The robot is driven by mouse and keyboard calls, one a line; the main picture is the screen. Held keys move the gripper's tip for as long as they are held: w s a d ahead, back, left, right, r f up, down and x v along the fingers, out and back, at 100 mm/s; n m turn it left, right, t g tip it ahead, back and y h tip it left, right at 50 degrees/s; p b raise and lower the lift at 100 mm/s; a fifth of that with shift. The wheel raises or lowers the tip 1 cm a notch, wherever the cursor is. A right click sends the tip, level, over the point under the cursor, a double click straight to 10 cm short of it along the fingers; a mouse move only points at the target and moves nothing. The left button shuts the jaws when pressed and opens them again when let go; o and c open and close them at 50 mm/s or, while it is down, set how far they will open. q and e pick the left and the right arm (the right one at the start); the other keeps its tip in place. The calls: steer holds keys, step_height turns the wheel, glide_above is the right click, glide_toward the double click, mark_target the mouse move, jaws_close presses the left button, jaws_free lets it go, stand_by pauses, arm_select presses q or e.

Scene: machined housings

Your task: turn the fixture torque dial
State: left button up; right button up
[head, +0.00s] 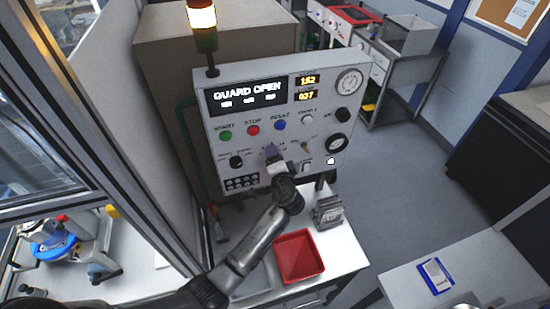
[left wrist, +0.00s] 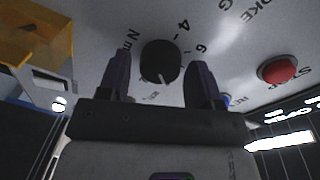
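The torque dial (left wrist: 161,62) is a black round knob with a pale pointer line on the light panel, with "N m", "4" and "6" printed around it. My left gripper (left wrist: 161,80) is open in the left wrist view, one dark purple finger on each side of the dial, with a visible gap on both sides. In the head view my left gripper (head: 272,154) is at the lower middle of the control panel (head: 212,137) and hides the dial there. My right gripper is not in view.
The panel also carries a green button (head: 225,136), a red button (head: 253,130), a blue button (head: 279,125), other black knobs (head: 236,161) and a gauge (head: 349,82). Its display (head: 246,94) reads "GUARD OPEN". A red tray (head: 299,257) and grey metal parts (head: 328,211) sit below.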

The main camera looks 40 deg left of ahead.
arm_select(q)
steer(key=shift+o, duration=0.5)
steer(key=shift+d, duration=0.1)
steer(key=f+b+v, duration=0.1)
steer(key=b+v, duration=0.3)
steer(key=v, duration=0.9)
steer(key=shift+s+d+r, duration=0.25)
steer(key=shift+s+r, duration=0.05)
steer(key=shift+r, duration=0.25)
